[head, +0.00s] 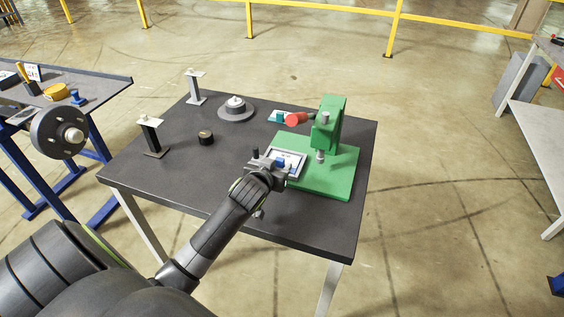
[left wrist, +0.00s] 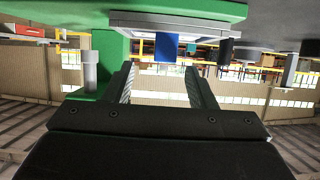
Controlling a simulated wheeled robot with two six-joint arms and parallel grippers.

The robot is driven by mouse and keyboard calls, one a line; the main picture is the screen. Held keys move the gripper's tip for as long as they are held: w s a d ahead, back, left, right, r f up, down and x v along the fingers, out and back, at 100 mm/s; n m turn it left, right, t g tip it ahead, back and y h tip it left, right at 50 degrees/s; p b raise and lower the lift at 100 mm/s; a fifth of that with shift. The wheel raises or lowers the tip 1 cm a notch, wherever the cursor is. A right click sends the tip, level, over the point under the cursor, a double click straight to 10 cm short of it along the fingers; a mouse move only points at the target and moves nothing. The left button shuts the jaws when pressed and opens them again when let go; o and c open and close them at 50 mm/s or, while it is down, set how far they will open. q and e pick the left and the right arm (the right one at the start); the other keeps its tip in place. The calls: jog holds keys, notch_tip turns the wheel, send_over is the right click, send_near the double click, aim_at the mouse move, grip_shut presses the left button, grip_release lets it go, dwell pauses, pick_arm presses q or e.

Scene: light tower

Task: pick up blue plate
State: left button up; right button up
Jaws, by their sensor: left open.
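A small blue piece (head: 281,162), which I take for the blue plate, stands on a pale grey-white tray (head: 297,156) on the green base (head: 335,182) of a press. My left gripper (head: 270,164) is at the tray's near left edge, close to the blue piece. In the left wrist view the scene is upside down, and the blue piece (left wrist: 168,47) shows between and beyond the open fingers (left wrist: 162,85). No contact can be seen there. The tray (left wrist: 185,22) also shows in that view. My right gripper is not in view.
A round grey stand (head: 236,109), a black cylinder (head: 206,138) and two posts (head: 195,87) stand on the dark table (head: 180,175). Another table with small items is at left.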

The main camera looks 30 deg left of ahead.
aim_at(279, 163)
pick_arm(q)
jog(key=shift+w+a+f+p, duration=0.2)
jog(key=shift+w+a+f, duration=0.15)
jog(key=shift+w+f, duration=0.35)
jog(key=shift+w+a+f+p, duration=0.2)
jog(key=shift+w+a+f, duration=0.2)
jog(key=shift+w, duration=0.45)
jog(key=shift+x, duration=0.8)
jog(key=shift+d+f, duration=0.1)
grip_shut()
